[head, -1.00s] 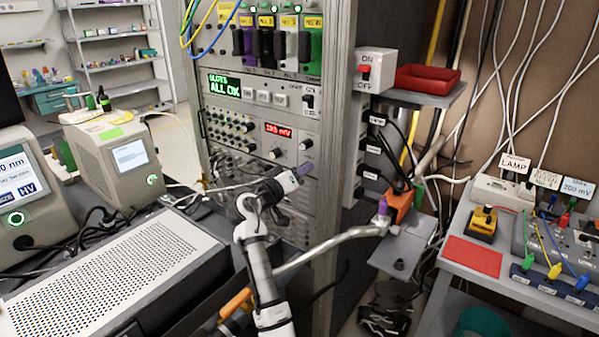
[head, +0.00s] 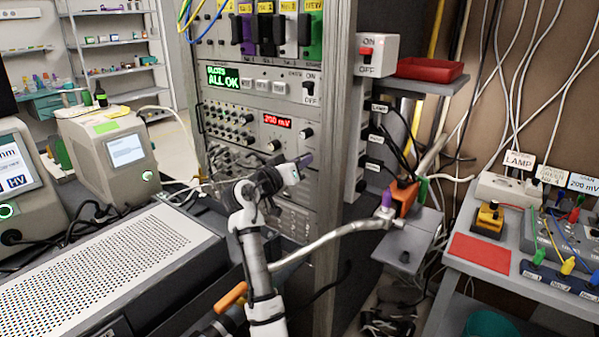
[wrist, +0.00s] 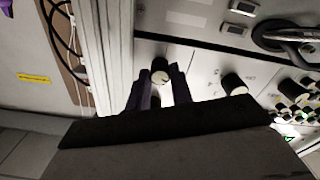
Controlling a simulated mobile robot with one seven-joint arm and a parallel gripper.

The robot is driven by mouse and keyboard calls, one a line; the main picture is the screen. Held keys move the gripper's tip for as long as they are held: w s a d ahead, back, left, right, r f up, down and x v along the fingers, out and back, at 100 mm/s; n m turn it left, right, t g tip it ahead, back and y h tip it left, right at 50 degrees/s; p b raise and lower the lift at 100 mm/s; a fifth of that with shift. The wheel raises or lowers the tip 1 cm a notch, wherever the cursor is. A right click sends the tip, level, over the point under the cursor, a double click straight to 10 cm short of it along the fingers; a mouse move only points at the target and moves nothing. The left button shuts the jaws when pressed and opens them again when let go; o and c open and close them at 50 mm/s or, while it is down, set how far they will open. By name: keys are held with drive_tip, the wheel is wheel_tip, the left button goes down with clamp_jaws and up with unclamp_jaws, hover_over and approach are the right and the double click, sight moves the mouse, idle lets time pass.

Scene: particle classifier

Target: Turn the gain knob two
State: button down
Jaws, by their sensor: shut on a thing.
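My gripper (head: 303,159) reaches the rack panel (head: 222,148), its purple fingers against the lower right of the knob area. In the wrist view my gripper (wrist: 159,80) has its two fingers on either side of a pale-faced knob (wrist: 160,64), shut on it. My fingers hide this knob in the head view. I cannot read its label. A black knob (head: 306,132) sits above my fingers, and another black knob (head: 272,145) sits to their left. That left one also appears in the wrist view (wrist: 235,84). The red display (head: 277,121) seems to read 250 mV.
A green display (head: 224,77) reads ALL OK, with an ON/OFF switch (head: 310,91) to its right. Several small knobs (head: 230,118) fill the panel's left. The rack's upright post (head: 338,170) stands close to my gripper's right.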

drive_tip(key=c, duration=1.2)
unclamp_jaws()
drive_tip(key=shift+c, duration=0.2)
drive_tip(key=shift+s+a, duration=0.1)
drive_tip(key=shift+s, duration=0.05)
